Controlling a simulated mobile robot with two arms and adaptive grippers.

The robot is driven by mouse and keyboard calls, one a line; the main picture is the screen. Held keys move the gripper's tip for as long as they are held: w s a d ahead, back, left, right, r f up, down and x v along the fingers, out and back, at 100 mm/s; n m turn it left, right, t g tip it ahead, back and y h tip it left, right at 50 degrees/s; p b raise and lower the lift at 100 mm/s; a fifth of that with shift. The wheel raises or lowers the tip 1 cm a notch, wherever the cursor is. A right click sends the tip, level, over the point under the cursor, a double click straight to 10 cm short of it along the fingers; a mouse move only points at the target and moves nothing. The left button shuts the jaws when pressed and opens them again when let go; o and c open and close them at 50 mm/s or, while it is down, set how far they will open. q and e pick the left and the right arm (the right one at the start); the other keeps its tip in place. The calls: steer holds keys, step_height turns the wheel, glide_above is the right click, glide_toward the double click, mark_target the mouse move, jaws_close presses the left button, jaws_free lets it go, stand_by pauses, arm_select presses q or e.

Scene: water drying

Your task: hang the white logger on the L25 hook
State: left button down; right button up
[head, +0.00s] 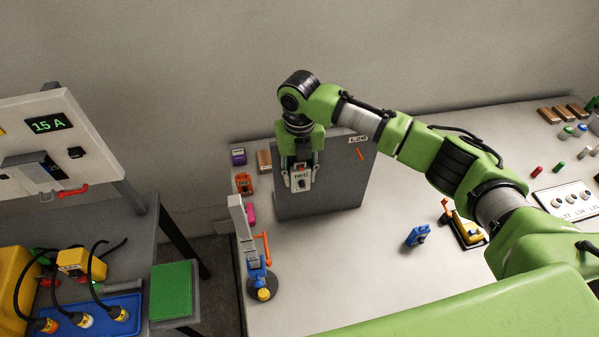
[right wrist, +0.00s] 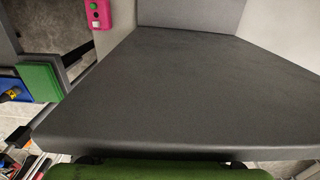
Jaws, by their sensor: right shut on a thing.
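The white logger (head: 303,181), a small box with a dark dial and lettering on its face, hangs upright in the jaws of my right gripper (head: 301,168). The gripper is shut on it and points down in front of the left part of a grey upright board (head: 320,200). A small orange-red hook (head: 360,153) sits near the board's upper right, under a white label (head: 358,139) that seems to read L25. The logger is left of the hook and apart from it. My left gripper is not in view.
Purple, orange and pink devices (head: 251,213) stand left of the board. A stand with an orange arm (head: 242,235) is at front left. A blue device (head: 417,235) and a yellow-orange holder (head: 464,230) lie right. Table between is clear.

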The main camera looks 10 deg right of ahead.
steer(key=o, duration=1.2)
steer(key=shift+r, duration=0.1)
step_height(320, 180, up, 12)
steer(key=shift+f, duration=0.1)
